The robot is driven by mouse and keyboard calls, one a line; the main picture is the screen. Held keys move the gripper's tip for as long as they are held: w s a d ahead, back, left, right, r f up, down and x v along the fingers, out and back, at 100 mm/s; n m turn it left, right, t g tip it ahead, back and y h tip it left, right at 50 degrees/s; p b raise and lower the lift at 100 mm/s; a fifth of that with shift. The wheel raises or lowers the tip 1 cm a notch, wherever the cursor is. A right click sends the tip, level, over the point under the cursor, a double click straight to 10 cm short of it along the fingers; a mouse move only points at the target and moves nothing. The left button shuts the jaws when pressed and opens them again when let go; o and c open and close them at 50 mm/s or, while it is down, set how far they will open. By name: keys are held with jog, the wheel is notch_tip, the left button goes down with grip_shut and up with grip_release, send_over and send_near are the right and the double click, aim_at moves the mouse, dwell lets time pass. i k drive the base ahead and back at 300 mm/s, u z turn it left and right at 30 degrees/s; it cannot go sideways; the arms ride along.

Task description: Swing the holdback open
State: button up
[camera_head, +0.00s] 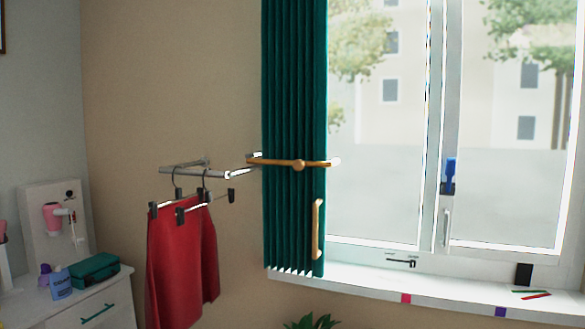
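The holdback (298,165) is a brass-coloured bar lying level across the front of the green curtain (293,80). It has a round knob near its middle and a pale ball (335,161) at its right end, by the window. Its left end is near the wall beside the curtain. The curtain hangs gathered in narrow folds behind the bar. A light wooden upright handle (317,230) is on the curtain's right edge, below the bar. My gripper is not in view.
A metal wall rail (195,172) with a red skirt (182,260) on clip hangers stands left of the curtain. A white windowsill (350,283) runs below right, with small items. A white cabinet (110,312) is lower left; plant leaves (312,321) show below.

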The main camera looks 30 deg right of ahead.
aim_at(298, 165)
jog(key=z, duration=0.05)
jog(key=k, duration=0.8)
jog(key=u, duration=0.85)
jog(key=i, duration=1.05)
jog(key=u, duration=0.3)
